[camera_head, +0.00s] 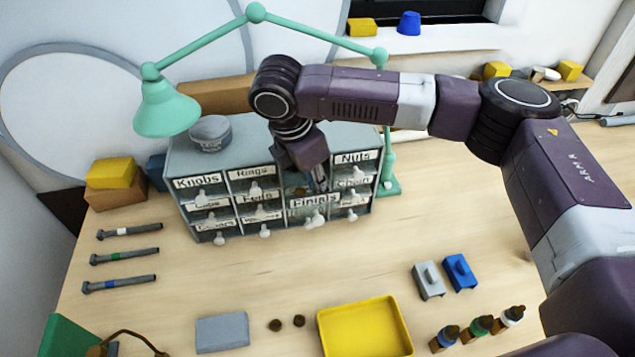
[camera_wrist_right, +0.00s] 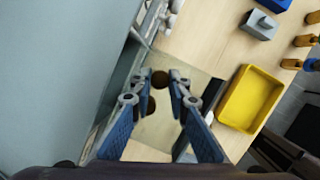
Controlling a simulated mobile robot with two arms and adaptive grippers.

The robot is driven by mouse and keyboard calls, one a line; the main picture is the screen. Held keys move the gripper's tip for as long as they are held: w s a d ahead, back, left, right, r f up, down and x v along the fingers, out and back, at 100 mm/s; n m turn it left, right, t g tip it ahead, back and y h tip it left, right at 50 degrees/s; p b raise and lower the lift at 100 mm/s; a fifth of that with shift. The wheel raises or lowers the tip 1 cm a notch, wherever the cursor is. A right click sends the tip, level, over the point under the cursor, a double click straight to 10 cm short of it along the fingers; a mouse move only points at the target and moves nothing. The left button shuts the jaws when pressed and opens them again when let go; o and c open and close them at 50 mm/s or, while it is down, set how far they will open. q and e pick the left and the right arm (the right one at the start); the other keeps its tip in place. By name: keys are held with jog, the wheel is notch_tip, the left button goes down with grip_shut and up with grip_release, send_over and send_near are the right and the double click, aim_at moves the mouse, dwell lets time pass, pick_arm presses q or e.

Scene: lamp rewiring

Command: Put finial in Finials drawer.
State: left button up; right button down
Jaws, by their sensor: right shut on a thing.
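The Finials drawer (camera_head: 314,203) is pulled out from the grey cabinet (camera_head: 190,160), in its middle right part. My right gripper (camera_head: 320,184) points down over this drawer, close to the cabinet front. In the right wrist view its fingers (camera_wrist_right: 165,82) are shut on a small dark brown round thing, which looks like a finial (camera_wrist_right: 160,78). A second dark round patch lies just below it; I cannot tell whether it is another finial or a shadow. My left gripper is not in view.
A green lamp (camera_head: 168,105) arches over the cabinet. Small bottles (camera_head: 480,325) stand front right. The table before the cabinet is mostly clear.

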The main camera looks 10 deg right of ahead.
jog(key=c, duration=1.8)
grip_release()
jog(key=shift+f, duration=0.1)
jog(key=shift+c, duration=0.2)
jog(key=shift+a+r, duration=0.1)
jog(key=shift+r, duration=0.25)
jog(key=b+v, duration=0.3)
jog(key=v, duration=0.8)
jog(key=shift+r, duration=0.35)
